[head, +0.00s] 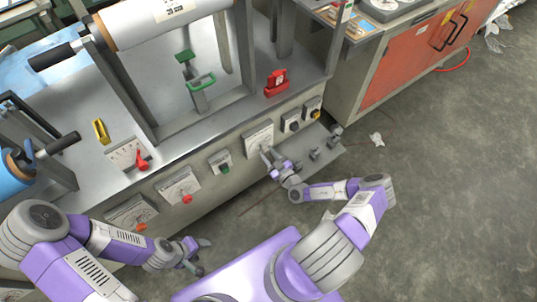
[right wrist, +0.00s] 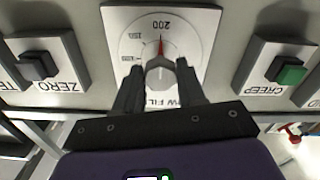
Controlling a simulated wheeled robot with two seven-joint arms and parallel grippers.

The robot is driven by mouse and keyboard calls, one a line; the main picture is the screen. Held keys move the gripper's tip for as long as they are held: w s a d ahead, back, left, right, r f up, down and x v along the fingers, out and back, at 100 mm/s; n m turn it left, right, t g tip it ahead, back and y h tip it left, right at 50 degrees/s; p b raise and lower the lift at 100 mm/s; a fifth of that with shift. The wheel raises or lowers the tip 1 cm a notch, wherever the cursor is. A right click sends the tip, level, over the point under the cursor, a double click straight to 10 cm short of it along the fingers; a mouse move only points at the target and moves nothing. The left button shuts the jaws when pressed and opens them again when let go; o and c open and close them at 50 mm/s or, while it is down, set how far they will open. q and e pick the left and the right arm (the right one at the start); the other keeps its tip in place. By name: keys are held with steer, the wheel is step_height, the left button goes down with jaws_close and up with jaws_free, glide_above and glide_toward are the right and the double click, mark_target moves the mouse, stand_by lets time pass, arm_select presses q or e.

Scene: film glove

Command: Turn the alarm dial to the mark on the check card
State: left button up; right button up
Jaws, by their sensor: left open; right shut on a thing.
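In the right wrist view a white dial plate (right wrist: 195,55) with a grey knob (right wrist: 160,72) and a red pointer shows upside down. The pointer is at or close to the 200 mark. The label is partly hidden by my fingers; "W FIL" is legible. My right gripper (right wrist: 160,80) is shut on the knob, one finger on each side. In the head view my right gripper (head: 270,158) is at the white plate (head: 258,136) on the machine's front. My left gripper (head: 198,254) is open and empty, low in front of the machine. I cannot identify the check card.
A green button (right wrist: 289,73) labelled CREEP and a grey button (right wrist: 38,66) labelled ZERO flank the dial. A red part (head: 276,83) sits on the machine top. Open floor (head: 430,200) lies right.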

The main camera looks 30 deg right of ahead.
steer(key=o, duration=1.1)
steer(key=shift+c, duration=0.2)
steer(key=shift+s, duration=0.1)
steer(key=s+p, duration=0.2)
steer(key=s, duration=0.5)
steer(key=shift+s+d, duration=0.2)
steer(key=shift+d, duration=0.05)
